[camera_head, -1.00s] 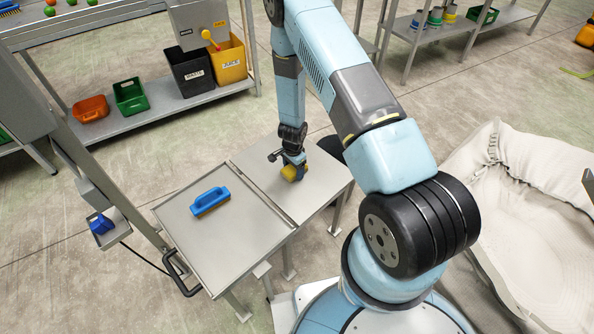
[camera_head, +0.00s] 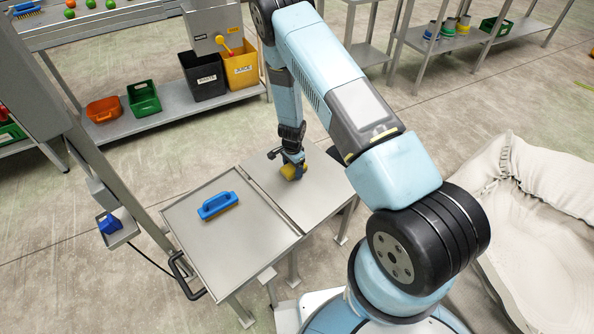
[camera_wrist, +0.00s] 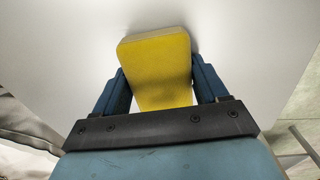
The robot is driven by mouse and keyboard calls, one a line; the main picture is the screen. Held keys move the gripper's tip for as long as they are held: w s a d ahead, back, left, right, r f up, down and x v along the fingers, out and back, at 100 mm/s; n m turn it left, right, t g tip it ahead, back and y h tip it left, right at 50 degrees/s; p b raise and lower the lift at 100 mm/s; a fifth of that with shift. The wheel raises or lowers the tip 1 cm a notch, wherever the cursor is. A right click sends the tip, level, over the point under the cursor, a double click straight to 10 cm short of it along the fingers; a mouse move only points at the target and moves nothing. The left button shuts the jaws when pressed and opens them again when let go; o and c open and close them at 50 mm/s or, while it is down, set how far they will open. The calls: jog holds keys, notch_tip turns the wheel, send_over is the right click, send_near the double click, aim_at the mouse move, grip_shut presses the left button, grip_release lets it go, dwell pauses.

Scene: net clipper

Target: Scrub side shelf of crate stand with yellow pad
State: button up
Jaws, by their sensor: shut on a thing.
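My gripper (camera_head: 293,168) is shut on the yellow pad (camera_head: 289,173), which it holds down at the flat grey side shelf (camera_head: 318,189). In the wrist view the yellow pad (camera_wrist: 158,66) sits between the two blue fingers, its far end at the pale shelf surface (camera_wrist: 250,40). The pad seems to touch the shelf, though its underside is hidden. The side shelf adjoins the crate stand's tray-like top (camera_head: 243,252), on its right. A blue-handled brush (camera_head: 218,205) lies on that top.
A post with a small holder (camera_head: 118,232) carrying a blue item stands left of the stand. A black handle (camera_head: 185,276) juts from its front left. Behind are a bench with bins (camera_head: 205,77). A large pale sack-like container (camera_head: 540,215) is at right.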

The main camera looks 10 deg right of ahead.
aim_at(286, 169)
jog(key=shift+w+a, duration=0.2)
jog(key=shift+w, duration=0.1)
jog(key=shift+s+a+f, duration=0.1)
jog(key=shift+s+a, duration=0.3)
jog(key=shift+a, duration=0.25)
jog(key=shift+s+a, duration=0.35)
jog(key=shift+a, duration=0.25)
jog(key=shift+s+d, duration=0.9)
jog(key=shift+s, duration=0.65)
jog(key=shift+s+d, duration=0.95)
jog(key=shift+s, duration=0.65)
jog(key=shift+s+d, duration=0.9)
jog(key=shift+s, duration=0.65)
jog(key=shift+w+r, duration=0.15)
jog(key=shift+r, duration=2.9)
jog(key=shift+r, duration=0.15)
